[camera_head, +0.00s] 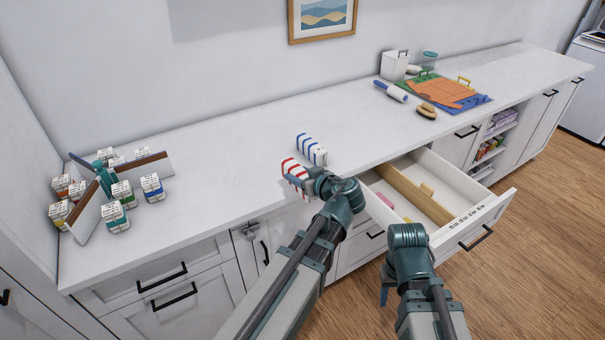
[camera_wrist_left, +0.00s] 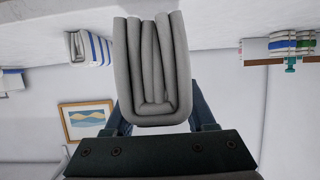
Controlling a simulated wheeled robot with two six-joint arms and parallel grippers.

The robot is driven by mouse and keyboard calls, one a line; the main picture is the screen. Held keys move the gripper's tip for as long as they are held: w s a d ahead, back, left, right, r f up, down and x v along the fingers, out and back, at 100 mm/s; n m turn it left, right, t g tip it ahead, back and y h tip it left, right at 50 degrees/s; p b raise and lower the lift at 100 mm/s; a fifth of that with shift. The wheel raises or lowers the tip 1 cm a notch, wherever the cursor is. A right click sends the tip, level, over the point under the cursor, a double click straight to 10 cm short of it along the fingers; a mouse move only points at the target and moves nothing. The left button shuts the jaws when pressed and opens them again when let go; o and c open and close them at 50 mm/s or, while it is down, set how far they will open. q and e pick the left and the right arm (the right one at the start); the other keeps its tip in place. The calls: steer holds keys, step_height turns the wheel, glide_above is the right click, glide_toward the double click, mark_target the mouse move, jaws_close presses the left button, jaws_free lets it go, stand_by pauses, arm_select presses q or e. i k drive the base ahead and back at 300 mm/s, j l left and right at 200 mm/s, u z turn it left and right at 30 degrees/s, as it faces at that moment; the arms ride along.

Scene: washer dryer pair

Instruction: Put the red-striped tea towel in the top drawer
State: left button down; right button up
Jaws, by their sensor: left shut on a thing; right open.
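The red-striped tea towel (camera_head: 291,168), folded into a white bundle with red stripes, is at the counter's front edge. My left gripper (camera_head: 303,181) is shut on it and covers part of it. In the left wrist view the folded towel (camera_wrist_left: 152,70) looks grey, with its layers held between the fingers; its stripes do not show there. The top drawer (camera_head: 487,215) is pulled open to the right of the towel. A wooden divider (camera_head: 412,194) splits it. My right gripper (camera_head: 385,288) is open and empty, low in front of the drawer, its fingers partly hidden.
A blue-striped towel (camera_head: 311,149) stands just behind the red-striped one. A pink item (camera_head: 385,200) and a yellow item (camera_head: 427,188) are in the drawer.

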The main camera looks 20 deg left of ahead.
mark_target(452, 199)
steer(key=z, duration=5.95)
steer(key=k+j, duration=0.2)
steer(key=j, duration=0.15)
steer(key=k+j, duration=0.2)
steer(key=j, duration=0.2)
steer(key=k+j, duration=0.2)
steer(key=j, duration=0.15)
